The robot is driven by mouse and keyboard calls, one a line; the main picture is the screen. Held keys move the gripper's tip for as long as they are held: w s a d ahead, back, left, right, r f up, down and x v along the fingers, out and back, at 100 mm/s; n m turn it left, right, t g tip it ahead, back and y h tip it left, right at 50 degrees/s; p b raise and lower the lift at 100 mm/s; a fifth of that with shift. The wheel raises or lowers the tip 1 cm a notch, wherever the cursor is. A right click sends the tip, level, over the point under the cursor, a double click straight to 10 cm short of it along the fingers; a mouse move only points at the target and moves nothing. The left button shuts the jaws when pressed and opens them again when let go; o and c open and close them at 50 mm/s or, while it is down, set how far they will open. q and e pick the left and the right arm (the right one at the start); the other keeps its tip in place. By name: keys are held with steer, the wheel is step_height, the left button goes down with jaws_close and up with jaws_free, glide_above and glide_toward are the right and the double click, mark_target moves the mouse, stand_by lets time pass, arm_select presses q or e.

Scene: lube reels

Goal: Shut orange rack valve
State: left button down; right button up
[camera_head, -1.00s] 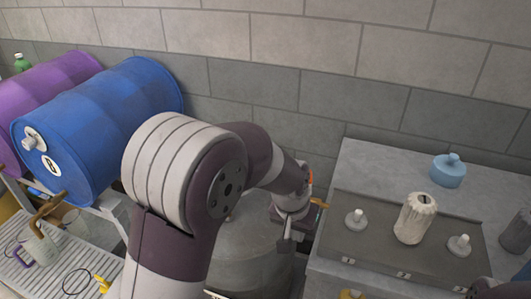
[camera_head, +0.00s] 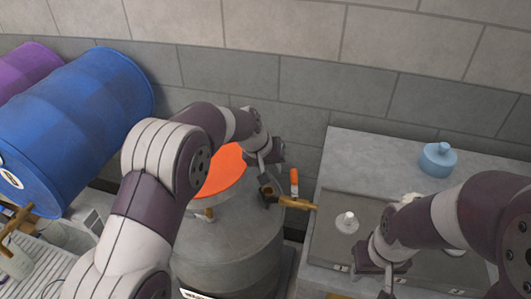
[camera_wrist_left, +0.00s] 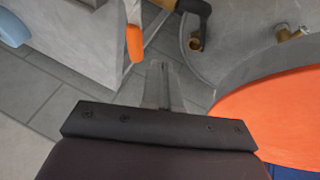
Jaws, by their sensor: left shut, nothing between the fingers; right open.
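A brass valve (camera_head: 297,203) with an orange lever (camera_head: 294,182) sits at the right side of a grey drum (camera_head: 232,245) with an orange top (camera_head: 224,170). The lever stands upright in the head view. In the left wrist view the orange lever (camera_wrist_left: 134,42) is left of and beyond the fingertips, with a gap between. My left gripper (camera_head: 264,172) is shut and empty, pointing down beside the valve; its fingers also show in the left wrist view (camera_wrist_left: 161,82). My right gripper (camera_head: 384,284) is open and empty over the front of the grey bench.
The grey bench (camera_head: 350,150) at right carries a blue bottle (camera_head: 438,160) and a tray with a white knob (camera_head: 347,222). A blue barrel (camera_head: 75,125) and a purple one (camera_head: 25,68) lie at left. A block wall stands close behind.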

mark_target(294, 182)
arm_select(q)
steer(key=shift+d+f, duration=0.4)
steer(key=shift+d, duration=0.35)
steer(key=shift+d+f, duration=0.35)
steer(key=shift+d, duration=0.35)
steer(key=shift+s, duration=0.1)
steer(key=shift+d, duration=0.15)
